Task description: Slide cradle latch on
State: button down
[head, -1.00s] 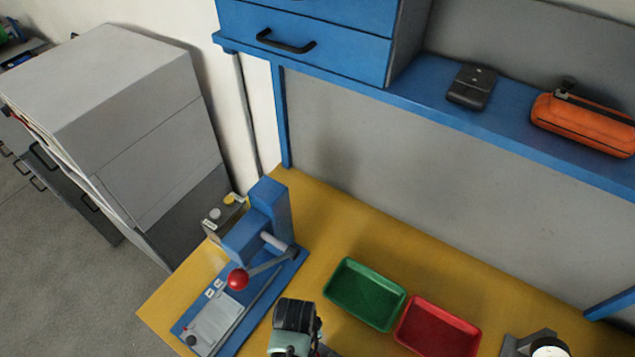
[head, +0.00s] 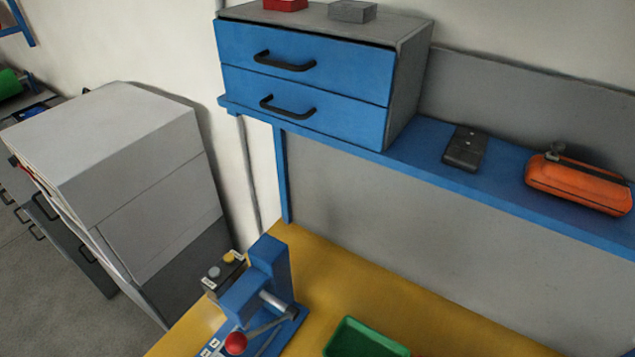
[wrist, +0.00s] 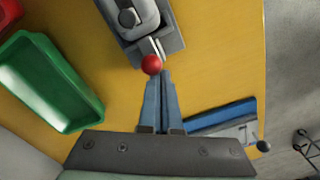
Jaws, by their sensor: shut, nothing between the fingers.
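In the wrist view a grey fixture (wrist: 140,28) with a dark round knob stands on the yellow bench, with a red ball (wrist: 151,65) at its near end. It looks like the cradle, but I cannot tell which part is the latch. My gripper (wrist: 160,78) is shut and empty. Its fingertips point at the red ball and lie very close to it in the picture; I cannot tell whether they touch. The gripper and fixture are out of the head view.
A blue lever press (head: 262,285) with a red knob stands at the bench's left, a switch box (head: 222,272) behind it. A green tray (wrist: 50,80) lies left of the gripper in the wrist view. A blue shelf (head: 410,165) with drawers overhangs the bench's back.

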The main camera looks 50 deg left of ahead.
jog(key=shift+d+p, duration=0.3)
jog(key=shift+d, duration=0.05)
jog(key=shift+a, duration=0.1)
dwell(0.5)
jog(key=shift+s+a+r, duration=0.1)
jog(key=shift+a, duration=0.5)
notch_tip(320, 180, up, 7)
jog(key=p, duration=0.7)
